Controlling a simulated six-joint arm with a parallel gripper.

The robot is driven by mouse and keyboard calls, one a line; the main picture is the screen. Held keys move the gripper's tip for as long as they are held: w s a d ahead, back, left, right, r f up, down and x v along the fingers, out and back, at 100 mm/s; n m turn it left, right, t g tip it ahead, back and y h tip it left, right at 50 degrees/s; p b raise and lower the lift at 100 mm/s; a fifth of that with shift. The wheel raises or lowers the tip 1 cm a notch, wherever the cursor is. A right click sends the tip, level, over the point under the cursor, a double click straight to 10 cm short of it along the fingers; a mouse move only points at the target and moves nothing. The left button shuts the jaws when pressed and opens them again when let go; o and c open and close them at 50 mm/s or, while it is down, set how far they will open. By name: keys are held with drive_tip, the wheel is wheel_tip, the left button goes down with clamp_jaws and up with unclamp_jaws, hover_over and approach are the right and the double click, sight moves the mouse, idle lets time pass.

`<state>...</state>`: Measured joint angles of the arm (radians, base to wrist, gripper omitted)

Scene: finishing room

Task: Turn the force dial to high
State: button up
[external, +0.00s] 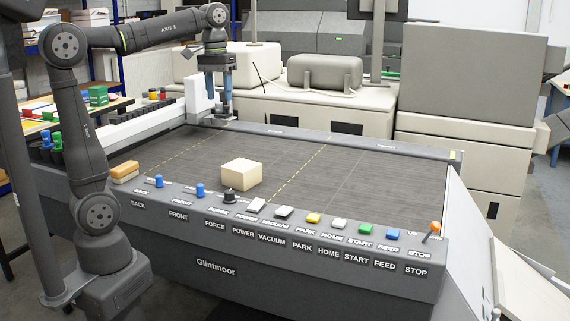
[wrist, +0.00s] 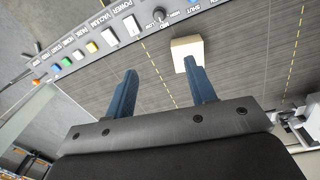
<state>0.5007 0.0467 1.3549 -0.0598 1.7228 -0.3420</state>
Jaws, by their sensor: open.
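The force dial (external: 230,196) is a black knob above the FORCE label on the front control panel, between a blue knob and a white switch. It also shows at the top of the wrist view (wrist: 158,14), with LOW and other small setting marks around it. I cannot tell clearly which mark its pointer faces. My gripper (external: 219,94) hangs over the far left part of the dark table, well away from the dial. Its two blue fingers are apart in the wrist view (wrist: 160,67), with nothing between them.
A pale block (external: 241,174) lies on the table just behind the dial. A sponge-like tan block (external: 125,172) sits at the panel's left end. Two blue knobs (external: 200,190) stand left of the dial, and several coloured buttons run right to an orange stop lever (external: 432,231).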

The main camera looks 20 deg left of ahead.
sight(229, 191)
drive_tip(key=f+m, duration=0.4)
drive_tip(key=f, duration=0.6)
drive_tip(key=d+f+m, duration=0.1)
drive_tip(key=f+m, duration=0.4)
drive_tip(key=f, duration=0.5)
drive_tip(key=d+f+m, duration=0.1)
drive_tip(key=f+m, duration=0.4)
drive_tip(key=f, duration=0.5)
drive_tip(key=shift+s+y, duration=0.4)
drive_tip(key=c, duration=1)
drive_tip(key=shift+o, duration=0.2)
